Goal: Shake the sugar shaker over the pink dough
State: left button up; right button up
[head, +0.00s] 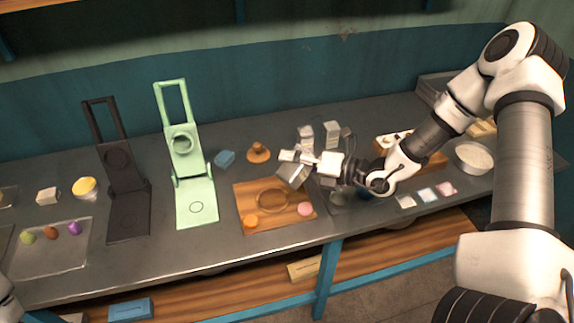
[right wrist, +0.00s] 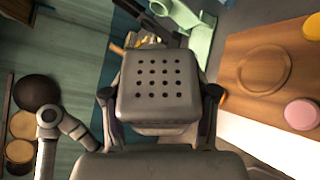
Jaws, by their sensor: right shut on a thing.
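The pink dough (head: 305,209) is a small round piece at the front right of the wooden board (head: 245,200). It also shows at the right of the right wrist view (right wrist: 301,114). My right gripper (head: 303,162) is shut on the grey sugar shaker (head: 293,174), above the board's back right part, behind the pink dough. The shaker looks tilted in the head view. Its face with several holes (right wrist: 160,85) shows between the fingers in the right wrist view. My left gripper is out of view; only a bit of my left arm shows at the lower left.
A green press (head: 190,160) and a black press (head: 122,175) stand left. Containers (head: 332,133) stand behind the gripper. A bowl (head: 474,158) is at the right.

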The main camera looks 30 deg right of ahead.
notch_tip(320, 180, down, 10)
jog(key=m+t+y+b, duration=0.1)
jog(key=m+b, duration=0.3)
jog(key=b, duration=0.5)
jog(key=m+t+y+b, duration=0.1)
jog(key=m+t+b, duration=0.1)
jog(key=m+b, duration=0.3)
jog(key=shift+w+r+m+b, duration=0.15)
jog(key=shift+m+b, duration=0.15)
jog(key=shift+b, duration=1.65)
jog(key=shift+d+m+t+b, duration=0.1)
jog(key=shift+m+t+b, duration=0.2)
jog(key=shift+m+b, duration=0.2)
